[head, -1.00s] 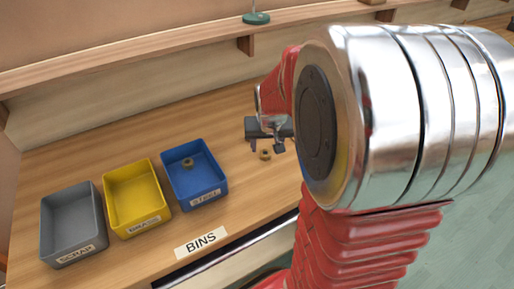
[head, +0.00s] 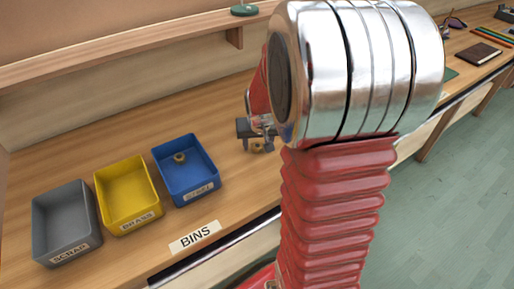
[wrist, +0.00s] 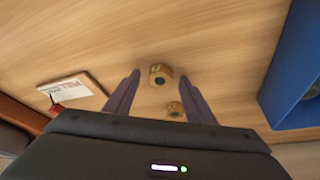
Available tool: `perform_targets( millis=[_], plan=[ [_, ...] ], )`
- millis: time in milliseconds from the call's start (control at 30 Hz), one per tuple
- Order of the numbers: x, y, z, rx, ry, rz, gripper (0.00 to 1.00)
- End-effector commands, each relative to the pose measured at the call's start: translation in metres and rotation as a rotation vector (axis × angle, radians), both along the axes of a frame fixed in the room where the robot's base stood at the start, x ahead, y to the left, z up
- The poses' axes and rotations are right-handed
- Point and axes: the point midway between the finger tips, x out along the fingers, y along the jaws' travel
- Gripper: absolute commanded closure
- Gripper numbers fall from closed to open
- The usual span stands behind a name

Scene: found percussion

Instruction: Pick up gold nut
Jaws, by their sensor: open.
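In the head view, a gold nut (head: 257,148) shows just under my gripper (head: 254,139), partly hidden by the arm. Another brassy nut (head: 180,157) lies inside the blue STEEL bin (head: 205,163).
The yellow BRASS bin (head: 112,187) and grey SCRAP bin (head: 47,217) stand left of the blue bin. A BINS label (head: 195,236) lies at the bench's front edge. In the wrist view, a white card (wrist: 70,90) lies left and the blue bin wall (wrist: 283,80) stands right.

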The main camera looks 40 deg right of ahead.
Motion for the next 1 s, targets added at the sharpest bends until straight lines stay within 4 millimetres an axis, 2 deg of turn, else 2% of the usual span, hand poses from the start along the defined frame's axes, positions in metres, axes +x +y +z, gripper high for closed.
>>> perform_targets(
  millis=[567, 1000],
  plan=[
    [0.0008, -0.0002, -0.0021, 0.000, 0.000, 0.000, 0.50],
    [0.0007, -0.0001, -0.0021, 0.000, 0.000, 0.000, 0.80]
  ],
)
